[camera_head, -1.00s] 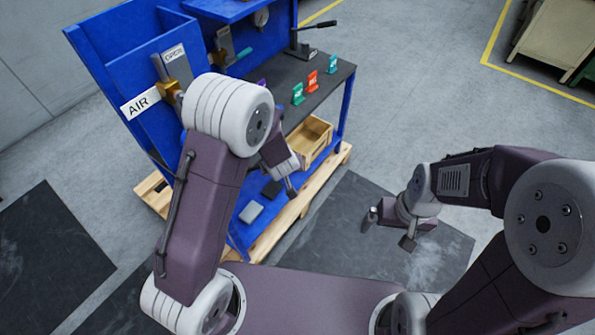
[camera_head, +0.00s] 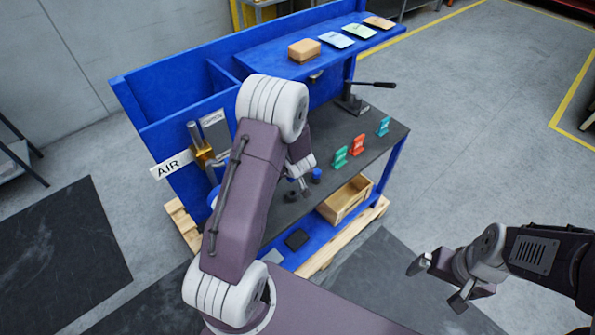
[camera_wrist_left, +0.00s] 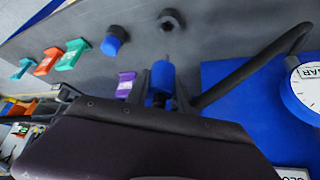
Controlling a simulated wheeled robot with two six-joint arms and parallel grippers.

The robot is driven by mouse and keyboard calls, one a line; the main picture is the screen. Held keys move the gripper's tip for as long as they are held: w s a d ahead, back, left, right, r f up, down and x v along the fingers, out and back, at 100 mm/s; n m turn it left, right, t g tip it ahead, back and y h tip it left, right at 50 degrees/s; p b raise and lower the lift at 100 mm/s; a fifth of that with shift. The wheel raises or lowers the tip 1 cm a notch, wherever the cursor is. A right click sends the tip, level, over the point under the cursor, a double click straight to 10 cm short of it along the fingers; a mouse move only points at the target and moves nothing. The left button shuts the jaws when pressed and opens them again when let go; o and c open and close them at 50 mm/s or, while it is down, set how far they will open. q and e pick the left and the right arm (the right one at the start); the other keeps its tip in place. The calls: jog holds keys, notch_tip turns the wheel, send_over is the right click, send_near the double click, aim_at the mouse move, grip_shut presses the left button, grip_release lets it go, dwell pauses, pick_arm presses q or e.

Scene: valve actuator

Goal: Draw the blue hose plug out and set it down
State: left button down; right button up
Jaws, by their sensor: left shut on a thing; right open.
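My left gripper (camera_head: 303,186) is over the dark bench top and partly hidden by my own arm in the head view. In the left wrist view its fingers are shut on the blue hose plug (camera_wrist_left: 162,76), one finger on each side. A thin tip stands out from the plug's far end, against the dark bench top. A black hose (camera_wrist_left: 272,63) curves in from the right and passes behind the gripper. Whether the plug touches anything beyond the fingers I cannot tell. My right gripper (camera_head: 439,283) is open and empty, off the bench at lower right.
A blue-capped piece (camera_wrist_left: 115,40) and a dark round piece (camera_wrist_left: 172,20) stand on the bench top (camera_head: 350,130). Teal (camera_head: 384,126), orange (camera_head: 357,146) and purple (camera_wrist_left: 125,85) tags stand there too. A gauge (camera_wrist_left: 308,82) is at the wrist view's right.

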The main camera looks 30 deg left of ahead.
pick_arm(q)
jog(key=shift+w+f+b, duration=0.2)
jog(key=shift+f+b, duration=0.15)
jog(key=shift+f, duration=0.3)
jog(key=b, duration=0.4)
send_over(292, 190)
notch_tip(292, 190, down, 5)
jog(key=shift+r, duration=0.1)
pick_arm(e)
jog(key=f, duration=0.4)
jog(key=shift+w+f, duration=0.25)
jog(key=shift+f, duration=0.15)
pick_arm(q)
jog(key=shift+s, duration=0.1)
jog(key=shift+p, duration=0.6)
pick_arm(e)
jog(key=shift+r, duration=0.55)
pick_arm(q)
jog(key=shift+f+b, duration=1.3)
jog(key=shift+f, duration=0.35)
pick_arm(e)
jog(key=shift+f, duration=1.3)
pick_arm(q)
jog(key=c, duration=1)
grip_release()
